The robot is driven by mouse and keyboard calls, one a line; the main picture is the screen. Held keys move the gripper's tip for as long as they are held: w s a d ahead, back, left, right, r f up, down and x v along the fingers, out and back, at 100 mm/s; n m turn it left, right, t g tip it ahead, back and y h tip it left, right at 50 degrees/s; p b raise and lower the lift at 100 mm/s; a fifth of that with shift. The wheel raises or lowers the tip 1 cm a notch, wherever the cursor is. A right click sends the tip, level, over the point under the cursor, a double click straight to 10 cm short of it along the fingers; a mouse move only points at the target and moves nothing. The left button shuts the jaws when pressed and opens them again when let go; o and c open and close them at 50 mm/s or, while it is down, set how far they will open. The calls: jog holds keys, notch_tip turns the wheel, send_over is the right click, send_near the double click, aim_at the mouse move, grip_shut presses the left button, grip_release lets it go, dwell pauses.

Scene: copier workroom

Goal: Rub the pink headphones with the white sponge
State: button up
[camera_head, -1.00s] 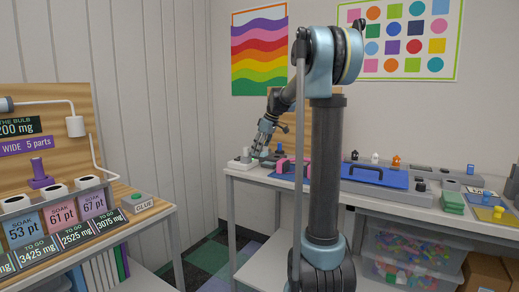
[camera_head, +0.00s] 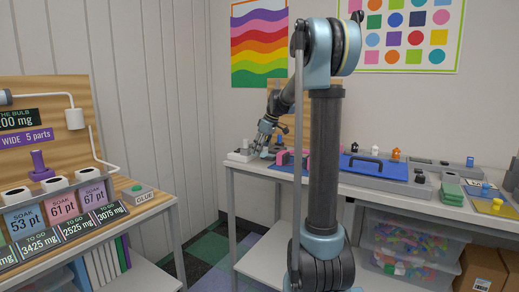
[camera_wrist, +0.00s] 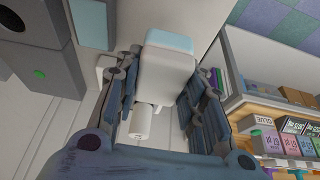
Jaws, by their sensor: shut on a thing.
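My gripper (camera_head: 256,150) is low over the left end of the far table, in the head view. In the wrist view its fingers (camera_wrist: 160,95) are closed on both sides of a white block with a pale blue end (camera_wrist: 165,70), which looks like the white sponge. A small white cylinder (camera_wrist: 143,123) shows beyond it; I cannot tell whether it is joined to the block. The pink headphones (camera_head: 281,158) are on the table just right of my gripper, partly hidden by my arm. I see no contact between sponge and headphones.
A white object (camera_head: 240,157) is at the table's left end, by my fingertips. A blue board with a dark handle (camera_head: 373,168), small figures and a green block (camera_head: 450,189) are further right.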

jog(key=shift+f, duration=2.05)
jog(key=o, duration=1)
jog(key=shift+o, duration=1.2)
jog(key=shift+r, duration=0.25)
jog(key=shift+c, duration=0.2)
jog(key=c, duration=1.3)
jog(key=shift+r, duration=3)
